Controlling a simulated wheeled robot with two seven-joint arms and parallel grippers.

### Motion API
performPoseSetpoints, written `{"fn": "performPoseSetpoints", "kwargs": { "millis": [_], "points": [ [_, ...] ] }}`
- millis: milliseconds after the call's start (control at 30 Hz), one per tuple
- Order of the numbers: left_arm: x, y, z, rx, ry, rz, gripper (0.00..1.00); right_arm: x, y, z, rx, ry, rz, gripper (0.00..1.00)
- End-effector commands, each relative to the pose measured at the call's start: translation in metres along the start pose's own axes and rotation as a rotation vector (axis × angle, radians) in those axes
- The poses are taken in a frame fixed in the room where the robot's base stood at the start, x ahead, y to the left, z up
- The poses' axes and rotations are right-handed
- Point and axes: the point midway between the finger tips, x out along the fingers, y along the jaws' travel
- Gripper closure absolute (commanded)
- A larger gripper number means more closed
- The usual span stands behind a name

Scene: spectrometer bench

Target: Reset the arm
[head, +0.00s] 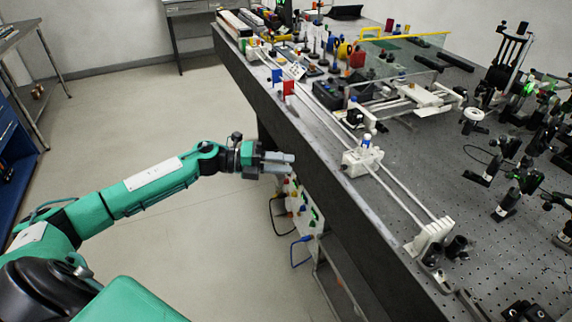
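My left arm (150,180) is green and reaches in from the left, stretched out over the floor. Its grey gripper (286,163) is beside the front edge of the bench, apart from the things on top. I see nothing held in it, but the fingers are seen too much from the side to tell whether they are open or shut. My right gripper is out of view.
The dark optical bench (400,150) fills the right side, crowded with optics. A white rail (404,205) with a carriage (362,160) runs near its front edge. Cables and a connector panel (300,205) are below the gripper. The floor (200,115) at left is clear.

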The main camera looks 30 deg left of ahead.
Motion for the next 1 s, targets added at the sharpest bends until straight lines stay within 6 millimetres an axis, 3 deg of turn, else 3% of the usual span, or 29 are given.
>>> {"fn": "performPoseSetpoints", "kwargs": {
  "millis": [333,467,567,667,733,867,1000],
  "points": [
    [0.000,0.001,0.001,-0.006,-0.004,-0.001,0.63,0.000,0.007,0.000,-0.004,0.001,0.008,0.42],
    [0.001,0.022,0.009,-0.089,-0.072,-0.012,0.63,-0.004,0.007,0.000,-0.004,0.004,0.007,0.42],
    [0.000,0.066,0.020,-0.245,-0.200,-0.023,0.63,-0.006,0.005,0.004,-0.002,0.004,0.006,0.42],
    [-0.008,0.134,0.022,-0.464,-0.376,-0.020,0.63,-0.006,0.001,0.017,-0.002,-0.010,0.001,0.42],
    [-0.017,0.187,0.012,-0.619,-0.501,-0.004,0.63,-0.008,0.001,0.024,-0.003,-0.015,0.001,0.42],
    [-0.036,0.278,-0.028,-0.874,-0.703,0.047,0.63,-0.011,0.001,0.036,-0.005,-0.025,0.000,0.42],
    [-0.058,0.360,-0.094,-1.114,-0.890,0.125,0.63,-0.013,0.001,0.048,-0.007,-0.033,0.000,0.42]
  ]
}}
